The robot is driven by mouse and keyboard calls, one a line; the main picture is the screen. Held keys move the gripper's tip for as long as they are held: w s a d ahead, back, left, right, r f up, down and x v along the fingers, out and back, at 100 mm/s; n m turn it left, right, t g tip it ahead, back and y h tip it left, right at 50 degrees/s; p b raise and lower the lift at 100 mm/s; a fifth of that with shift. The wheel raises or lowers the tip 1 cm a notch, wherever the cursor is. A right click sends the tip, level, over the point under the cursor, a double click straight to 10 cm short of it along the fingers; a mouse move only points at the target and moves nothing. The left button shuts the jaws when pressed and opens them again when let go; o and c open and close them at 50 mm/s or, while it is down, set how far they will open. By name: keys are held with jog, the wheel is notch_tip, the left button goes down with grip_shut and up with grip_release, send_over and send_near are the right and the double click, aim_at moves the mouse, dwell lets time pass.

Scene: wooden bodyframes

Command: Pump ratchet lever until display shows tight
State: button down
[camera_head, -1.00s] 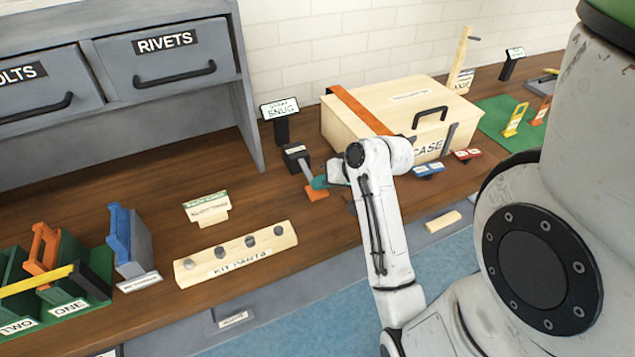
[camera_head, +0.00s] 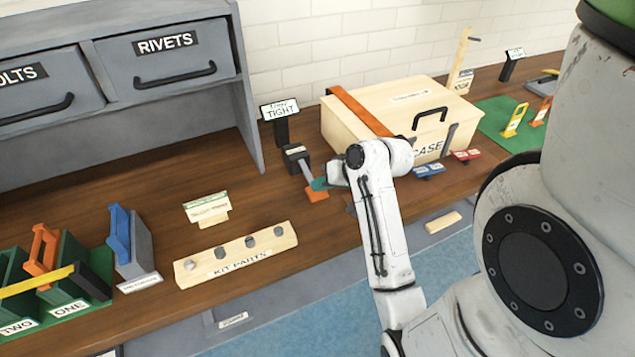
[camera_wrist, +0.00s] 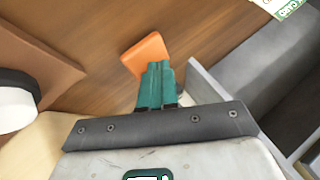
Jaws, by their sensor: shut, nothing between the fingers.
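The small display (camera_head: 280,109) on a black post behind the ratchet reads TIGHT. The ratchet is a dark block (camera_head: 296,158) with a grey lever (camera_head: 308,172) and an orange end (camera_head: 316,195), on the bench left of the case. My gripper (camera_head: 319,184) is shut, its teal fingers right at the lever near the orange end; I cannot tell whether they touch. In the wrist view the teal fingers (camera_wrist: 157,88) are together, with the orange part (camera_wrist: 146,55) just beyond them.
A wooden case (camera_head: 375,115) with an orange strap (camera_head: 360,110) stands right of the ratchet. A KIT PARTS block (camera_head: 236,262) lies front left. Blue (camera_head: 428,170) and red (camera_head: 466,155) pieces sit before the case. Bare bench lies left of the ratchet.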

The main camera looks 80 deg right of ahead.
jog(key=shift+r+p, duration=2.2)
jog(key=shift+p, duration=0.25)
jog(key=shift+r, duration=0.1)
notch_tip(320, 180, up, 5)
jog(key=p, duration=0.5)
